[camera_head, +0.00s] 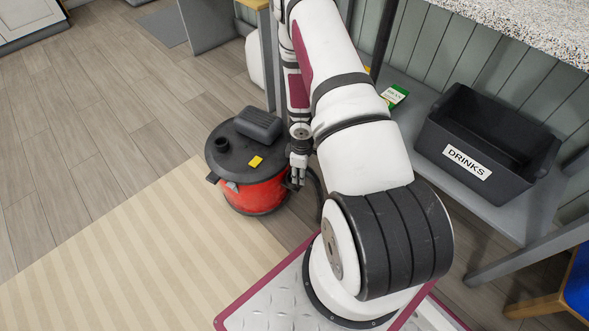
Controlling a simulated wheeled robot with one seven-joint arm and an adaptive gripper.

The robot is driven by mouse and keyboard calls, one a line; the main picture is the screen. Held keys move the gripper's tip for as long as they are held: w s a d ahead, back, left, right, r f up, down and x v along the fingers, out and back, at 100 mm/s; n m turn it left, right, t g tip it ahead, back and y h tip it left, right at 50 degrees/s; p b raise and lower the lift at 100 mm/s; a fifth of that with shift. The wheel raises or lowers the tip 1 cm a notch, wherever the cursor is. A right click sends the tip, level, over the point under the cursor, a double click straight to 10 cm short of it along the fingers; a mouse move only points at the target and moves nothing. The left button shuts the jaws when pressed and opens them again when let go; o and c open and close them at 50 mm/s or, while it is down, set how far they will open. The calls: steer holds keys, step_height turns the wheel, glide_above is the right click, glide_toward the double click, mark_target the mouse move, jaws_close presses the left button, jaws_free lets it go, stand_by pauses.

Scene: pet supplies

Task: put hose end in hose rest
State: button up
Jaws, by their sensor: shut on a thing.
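A red and black canister vacuum (255,188) stands on the floor near the middle of the head view. Its black lid has a short round dark socket (222,145) at the left and a raised dark block (258,124) at the back. I cannot tell which part is the hose rest. A dark hose (319,187) curves beside the vacuum's right side, partly behind my arm. My gripper (297,179) points down at the vacuum's right side, shut on what seems to be the hose end. The held part is too small and hidden to make out clearly.
A black bin labelled DRINKS (487,145) and a green packet (394,96) sit on a grey low shelf (455,190) at the right. A speckled counter (530,25) is above. A striped beige rug (140,260) lies in front. Wooden floor at the left is clear.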

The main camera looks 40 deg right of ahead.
steer(key=shift+w+d+f+b, duration=0.25)
steer(key=shift+w+f, duration=0.35)
steer(key=shift+w, duration=0.15)
steer(key=shift+w+d+f+b, duration=0.1)
steer(key=shift+w+f+b, duration=0.1)
steer(key=shift+w+f, duration=0.5)
steer(key=shift+w+d+f+b, duration=0.25)
steer(key=shift+w+f, duration=0.3)
steer(key=shift+w, duration=0.2)
steer(key=shift+a+f, duration=0.1)
steer(key=shift+f, duration=0.05)
steer(key=o, duration=1.1)
steer(key=shift+o, duration=0.2)
